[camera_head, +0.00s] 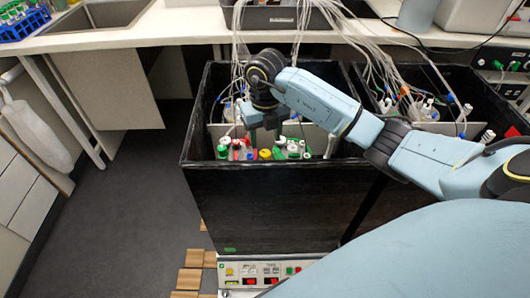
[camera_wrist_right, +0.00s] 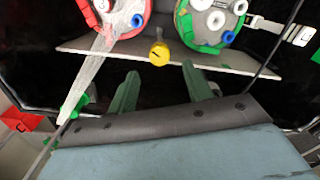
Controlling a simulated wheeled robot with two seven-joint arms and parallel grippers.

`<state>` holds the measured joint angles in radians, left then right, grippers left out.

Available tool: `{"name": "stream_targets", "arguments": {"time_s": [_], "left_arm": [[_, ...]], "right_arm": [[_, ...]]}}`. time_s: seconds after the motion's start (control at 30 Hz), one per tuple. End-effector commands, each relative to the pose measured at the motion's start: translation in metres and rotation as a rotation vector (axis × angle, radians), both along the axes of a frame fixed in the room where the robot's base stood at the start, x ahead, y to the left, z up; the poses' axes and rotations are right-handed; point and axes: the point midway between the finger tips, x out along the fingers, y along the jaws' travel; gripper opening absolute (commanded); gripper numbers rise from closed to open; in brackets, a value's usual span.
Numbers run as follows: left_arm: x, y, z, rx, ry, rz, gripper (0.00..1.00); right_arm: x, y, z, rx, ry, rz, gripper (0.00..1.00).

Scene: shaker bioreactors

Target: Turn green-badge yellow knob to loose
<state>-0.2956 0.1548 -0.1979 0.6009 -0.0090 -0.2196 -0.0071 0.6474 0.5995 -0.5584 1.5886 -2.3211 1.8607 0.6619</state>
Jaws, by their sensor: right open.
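The yellow knob (camera_head: 265,154) sits inside the left black box, between a red-capped vessel and a green-capped vessel. In the right wrist view the yellow knob (camera_wrist_right: 159,54) shows a dark slot mark and stands at the edge of a pale plate. A small green badge (camera_head: 230,249) is on the box's front, near its bottom. My right gripper (camera_head: 263,133) reaches down into the box above the knob. In the wrist view its two green fingers (camera_wrist_right: 160,69) are apart, with the knob just beyond the tips and nothing between them. My left gripper is not in view.
The red-ringed vessel (camera_wrist_right: 113,14) and green-ringed vessel (camera_wrist_right: 211,20) stand close on either side of the knob. The black box wall (camera_head: 260,200) rises in front. Many pale tubes (camera_head: 300,30) hang above. A second black box (camera_head: 455,90) is at right.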

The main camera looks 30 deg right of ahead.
Motion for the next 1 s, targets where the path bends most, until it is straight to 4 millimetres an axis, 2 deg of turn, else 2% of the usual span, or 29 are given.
{"name": "stream_targets", "arguments": {"time_s": [0.03, 0.1, 0.2, 0.3, 0.47, 0.73, 1.0], "left_arm": [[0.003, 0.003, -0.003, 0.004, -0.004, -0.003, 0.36], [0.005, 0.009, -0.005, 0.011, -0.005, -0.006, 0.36], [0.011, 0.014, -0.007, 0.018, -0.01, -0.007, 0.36], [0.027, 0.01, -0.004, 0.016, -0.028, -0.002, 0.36], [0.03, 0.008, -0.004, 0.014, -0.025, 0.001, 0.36], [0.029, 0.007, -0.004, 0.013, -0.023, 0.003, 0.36], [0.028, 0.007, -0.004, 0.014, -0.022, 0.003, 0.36]], "right_arm": [[-0.001, 0.0, -0.013, 0.001, 0.003, 0.0, 0.5], [-0.001, 0.001, -0.027, 0.002, 0.003, 0.0, 0.5], [-0.001, 0.0, -0.042, 0.001, 0.002, 0.0, 0.5], [0.0, 0.0, -0.053, 0.002, 0.0, -0.001, 0.5], [0.0, 0.0, -0.06, 0.001, -0.001, 0.0, 0.5], [0.0, 0.0, -0.061, 0.0, -0.001, 0.001, 0.5], [0.0, 0.0, -0.061, 0.0, -0.001, 0.001, 0.15]]}}
